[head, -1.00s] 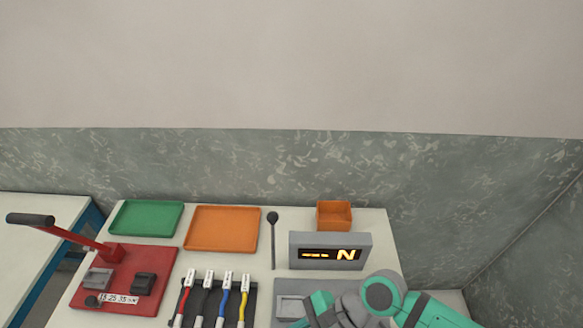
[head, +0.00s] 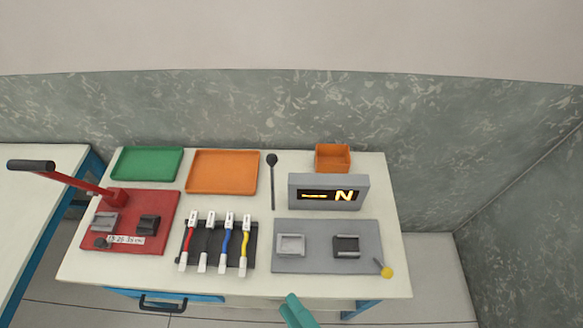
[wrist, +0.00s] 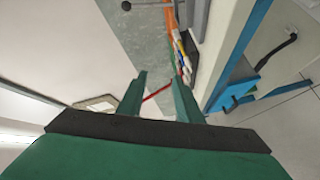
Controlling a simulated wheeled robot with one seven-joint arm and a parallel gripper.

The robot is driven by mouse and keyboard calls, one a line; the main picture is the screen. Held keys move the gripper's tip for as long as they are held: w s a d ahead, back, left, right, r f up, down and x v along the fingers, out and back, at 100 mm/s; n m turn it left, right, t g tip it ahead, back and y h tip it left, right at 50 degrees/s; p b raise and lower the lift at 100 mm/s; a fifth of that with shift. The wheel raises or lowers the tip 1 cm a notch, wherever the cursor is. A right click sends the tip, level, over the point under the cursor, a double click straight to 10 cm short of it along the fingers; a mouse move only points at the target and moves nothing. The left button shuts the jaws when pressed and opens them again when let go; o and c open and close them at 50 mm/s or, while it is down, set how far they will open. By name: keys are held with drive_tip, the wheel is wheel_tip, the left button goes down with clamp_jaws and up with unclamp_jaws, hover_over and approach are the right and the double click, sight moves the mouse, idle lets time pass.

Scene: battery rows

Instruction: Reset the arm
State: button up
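My gripper (wrist: 162,92) shows in the wrist view with its two green fingers spread apart and nothing between them. In the head view only a green piece of my arm shows at the bottom edge, in front of the table's front edge. The white table (head: 330,285) is beyond it. The wrist view looks along the table sideways, with the table's edge and blue drawer front at right of the fingers.
On the table are a red press (head: 130,205), a green tray (head: 147,163), an orange tray (head: 222,172), an orange bin (head: 332,158), several coloured leads on a black rack (head: 237,262), a display box (head: 329,191) reading N, and a grey plate (head: 315,262). Floor (head: 435,290) at right is clear.

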drive_tip(key=f+m+h, duration=0.1)
drive_tip(key=m+h, duration=0.2)
drive_tip(key=m, duration=0.4)
drive_tip(key=f+m+h, duration=0.2)
drive_tip(key=m+h, duration=0.1)
drive_tip(key=m, duration=0.3)
drive_tip(key=s+f+m+t+h, duration=0.1)
drive_tip(key=m+h, duration=0.3)
drive_tip(key=m, duration=0.3)
drive_tip(key=shift+s+a+f+m, duration=0.1)
drive_tip(key=shift+a+f+m, duration=0.2)
drive_tip(key=shift+s+a, duration=0.1)
